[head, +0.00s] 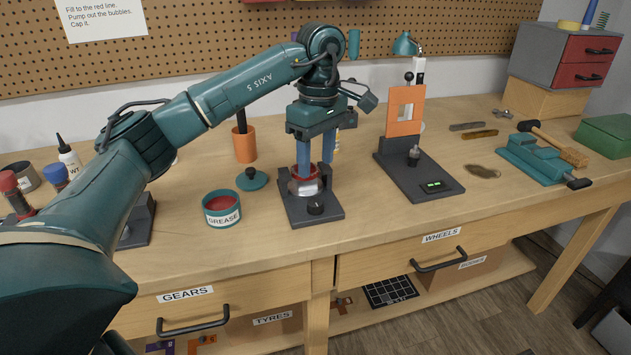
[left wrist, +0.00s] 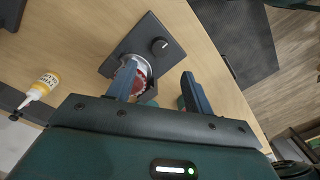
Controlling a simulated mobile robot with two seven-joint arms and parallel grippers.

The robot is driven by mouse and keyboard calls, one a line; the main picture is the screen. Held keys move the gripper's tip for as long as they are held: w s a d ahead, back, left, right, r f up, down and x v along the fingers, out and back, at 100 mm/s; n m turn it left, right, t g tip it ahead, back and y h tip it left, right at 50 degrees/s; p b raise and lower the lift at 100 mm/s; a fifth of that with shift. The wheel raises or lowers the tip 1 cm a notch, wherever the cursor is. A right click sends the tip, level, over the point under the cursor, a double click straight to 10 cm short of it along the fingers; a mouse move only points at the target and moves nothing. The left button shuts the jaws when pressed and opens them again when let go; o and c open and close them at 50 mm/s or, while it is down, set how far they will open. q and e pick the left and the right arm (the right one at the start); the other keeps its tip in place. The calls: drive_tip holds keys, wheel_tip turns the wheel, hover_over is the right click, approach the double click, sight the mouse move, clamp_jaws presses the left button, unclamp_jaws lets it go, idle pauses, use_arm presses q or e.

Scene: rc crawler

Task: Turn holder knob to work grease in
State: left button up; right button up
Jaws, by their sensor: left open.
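The holder is a dark square base (head: 295,213) with a black knob (head: 316,207) at its front. A silvery round part with red inside (head: 307,188) sits on the holder. In the left wrist view the knob (left wrist: 159,46) shows clear of my fingers, beside the round part (left wrist: 148,68). My left gripper (head: 316,166) points down over the holder with its blue fingers apart. One finger overlaps the round part in both views; I cannot tell whether it touches. Nothing shows between the fingers. My right gripper is not in view.
An open grease tub (head: 222,213) and its teal lid (head: 251,180) stand left of the holder. An orange cup (head: 244,146) is behind them. A dark stand with an orange panel (head: 404,112) is to the right. Bare bench lies in front of the holder.

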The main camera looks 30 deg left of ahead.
use_arm(q)
wheel_tip(320, 180, up, 4)
drive_tip(key=shift+w+r+p, duration=0.1)
drive_tip(key=shift+r+p, duration=0.15)
drive_tip(key=shift+p, duration=0.15)
drive_tip(key=shift+d, duration=0.1)
